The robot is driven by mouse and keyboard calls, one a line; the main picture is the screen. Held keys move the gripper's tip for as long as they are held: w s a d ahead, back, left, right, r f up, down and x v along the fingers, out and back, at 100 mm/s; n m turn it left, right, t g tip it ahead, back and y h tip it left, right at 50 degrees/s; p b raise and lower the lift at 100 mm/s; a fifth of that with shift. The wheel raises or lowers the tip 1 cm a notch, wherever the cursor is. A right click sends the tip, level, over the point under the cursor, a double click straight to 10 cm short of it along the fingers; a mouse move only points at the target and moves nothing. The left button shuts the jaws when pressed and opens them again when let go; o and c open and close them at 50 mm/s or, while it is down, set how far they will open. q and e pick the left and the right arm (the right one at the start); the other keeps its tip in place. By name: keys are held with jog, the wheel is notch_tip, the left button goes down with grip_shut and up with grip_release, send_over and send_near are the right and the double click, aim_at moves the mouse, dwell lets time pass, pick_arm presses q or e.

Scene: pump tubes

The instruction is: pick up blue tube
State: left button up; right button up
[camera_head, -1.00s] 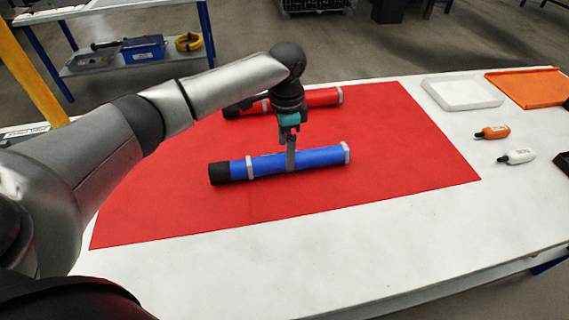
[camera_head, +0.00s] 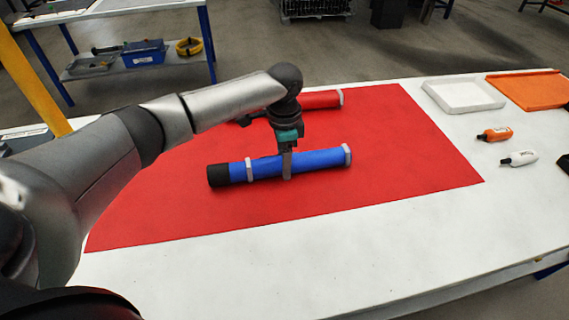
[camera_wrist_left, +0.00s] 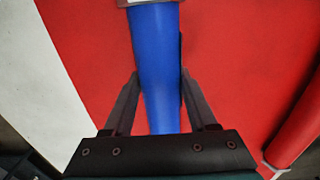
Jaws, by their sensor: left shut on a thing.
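The blue tube (camera_head: 310,160) lies on the red mat (camera_head: 400,190) in the head view, with a black end at the left and grey rings. My left gripper (camera_head: 287,168) comes down from above onto the middle of the tube, one finger in front of it. In the left wrist view the two fingers (camera_wrist_left: 158,100) stand on either side of the blue tube (camera_wrist_left: 157,50), shut on it. Whether the tube touches the mat is hard to tell. My right gripper is not in view.
A red tube (camera_head: 318,100) lies behind, partly hidden by my left arm. At the right are a white tray (camera_head: 462,96), an orange tray (camera_head: 530,88), an orange bottle (camera_head: 494,134) and a white bottle (camera_head: 519,158). The white table front (camera_head: 300,270) is clear.

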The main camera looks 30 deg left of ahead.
pick_arm(q)
grip_shut()
jog(key=shift+r, duration=0.1)
